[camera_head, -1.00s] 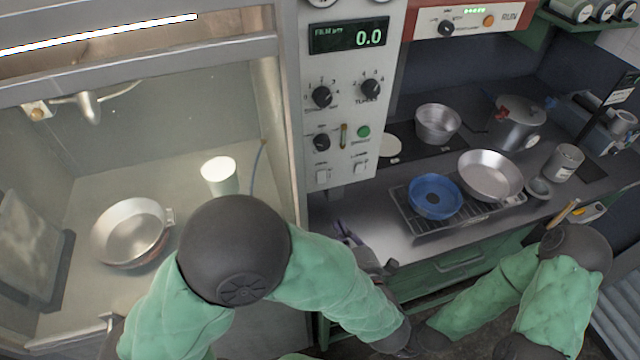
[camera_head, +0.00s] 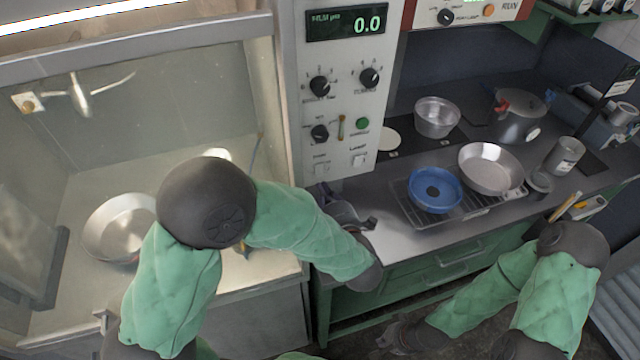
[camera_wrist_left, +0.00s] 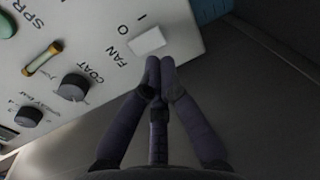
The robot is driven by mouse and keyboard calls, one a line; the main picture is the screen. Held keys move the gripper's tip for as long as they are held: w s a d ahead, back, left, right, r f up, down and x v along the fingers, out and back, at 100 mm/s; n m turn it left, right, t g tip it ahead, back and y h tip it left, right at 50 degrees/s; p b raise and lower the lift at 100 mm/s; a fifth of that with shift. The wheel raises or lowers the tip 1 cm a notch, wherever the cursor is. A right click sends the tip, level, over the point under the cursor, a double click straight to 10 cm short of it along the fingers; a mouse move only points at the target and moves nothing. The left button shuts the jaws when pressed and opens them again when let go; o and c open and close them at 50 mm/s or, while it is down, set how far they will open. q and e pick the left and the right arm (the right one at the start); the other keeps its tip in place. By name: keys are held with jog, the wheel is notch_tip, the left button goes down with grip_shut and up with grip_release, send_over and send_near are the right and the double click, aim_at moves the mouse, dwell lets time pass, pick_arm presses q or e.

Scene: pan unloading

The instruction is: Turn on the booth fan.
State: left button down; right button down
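The fan switch is a small white rocker marked FAN, O and I (camera_wrist_left: 147,41). It also shows as the left one of two switches low on the control panel in the head view (camera_head: 320,170). My left gripper (camera_wrist_left: 160,64) has its fingers together, with nothing between them. Its tips are right beside the switch's lower edge; I cannot tell if they touch. In the head view the left gripper (camera_head: 338,203) is just below the panel, partly hidden by its arm. My right gripper (camera_head: 398,336) is low near the floor, too unclear to read.
The spray booth (camera_head: 150,65) at left holds a metal pan (camera_head: 120,226) and a white cup (camera_head: 217,155) mostly hidden by my arm. The lamp switch (camera_head: 358,160) is beside the fan switch. A blue pan (camera_head: 435,190) and other pans stand on the right counter.

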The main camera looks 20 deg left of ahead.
aim_at(317, 175)
pick_arm(q)
jog(key=shift+x, duration=1.7)
pick_arm(e)
jog(key=shift+f, duration=0.4)
pick_arm(q)
jog(key=shift+b, duration=0.35)
pick_arm(e)
jog(key=shift+f, duration=0.1)
pick_arm(q)
jog(key=b, duration=0.2)
jog(key=shift+w+a+f+t+b, duration=0.2)
jog(key=shift+f+t+b, duration=0.1)
jog(key=shift+f+b, duration=0.1)
jog(key=shift+r, duration=0.35)
pick_arm(e)
notch_tip(317, 175, down, 2)
jog(key=shift+f, duration=0.1)
